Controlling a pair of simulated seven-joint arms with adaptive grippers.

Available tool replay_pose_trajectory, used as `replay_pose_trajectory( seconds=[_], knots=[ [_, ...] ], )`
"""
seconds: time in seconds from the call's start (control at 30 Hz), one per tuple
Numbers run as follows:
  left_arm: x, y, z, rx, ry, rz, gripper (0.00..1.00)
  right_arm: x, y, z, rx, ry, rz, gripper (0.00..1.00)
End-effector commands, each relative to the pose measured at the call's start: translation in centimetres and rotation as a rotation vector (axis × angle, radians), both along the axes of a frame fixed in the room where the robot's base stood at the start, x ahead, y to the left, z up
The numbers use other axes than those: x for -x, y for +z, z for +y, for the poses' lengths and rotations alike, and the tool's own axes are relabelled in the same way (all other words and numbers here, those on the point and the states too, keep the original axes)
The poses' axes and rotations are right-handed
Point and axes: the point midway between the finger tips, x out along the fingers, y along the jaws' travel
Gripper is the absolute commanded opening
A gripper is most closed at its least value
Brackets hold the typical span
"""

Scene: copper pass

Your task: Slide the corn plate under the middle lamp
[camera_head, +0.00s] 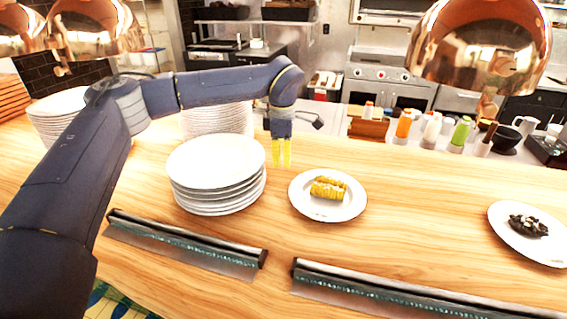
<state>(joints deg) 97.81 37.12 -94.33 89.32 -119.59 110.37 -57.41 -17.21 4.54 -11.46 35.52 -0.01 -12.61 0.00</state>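The corn plate (299,207) is a white round plate on the wooden counter, right of centre. Pieces of yellow corn (328,188) lie on it. My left gripper (281,165) points down with yellow fingers above the counter, just behind and left of the corn plate in the picture, apart from the corn. Its fingers look close together, but whether they are shut is unclear. Copper lamps hang at the top: a large one (480,45) at the right and others (95,30) at the left. Which is the middle one is unclear. My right gripper is out of view.
A stack of white plates (215,163) stands left of the corn plate. More stacks stand behind. A plate with dark food (501,229) lies at the right. Rail holders (185,239) line the front edge. Bottles (404,123) stand behind. Counter between the two food plates is clear.

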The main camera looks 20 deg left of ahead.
Motion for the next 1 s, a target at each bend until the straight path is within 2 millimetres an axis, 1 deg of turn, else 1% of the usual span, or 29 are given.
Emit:
replay_pose_trajectory(
  seconds=[0.03,0.1,0.3,0.5,0.7,1.0],
  knots=[
    [0.1,-0.9,0.0,0.001,0.0,0.002,0.0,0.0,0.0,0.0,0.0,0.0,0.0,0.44],
    [0.0,-2.0,0.0,0.002,-0.001,0.002,0.0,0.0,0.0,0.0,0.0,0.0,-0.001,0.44],
    [0.0,-4.9,0.0,0.002,0.0,0.001,0.0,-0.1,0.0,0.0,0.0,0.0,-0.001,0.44],
    [0.0,-6.8,0.0,0.003,0.0,0.0,0.0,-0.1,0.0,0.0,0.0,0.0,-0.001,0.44],
    [0.0,-7.8,0.0,0.003,0.0,-0.001,0.0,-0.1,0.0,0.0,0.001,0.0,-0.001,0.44],
    [0.0,-7.9,0.0,0.003,0.0,-0.001,0.0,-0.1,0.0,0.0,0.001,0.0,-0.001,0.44]
  ],
)
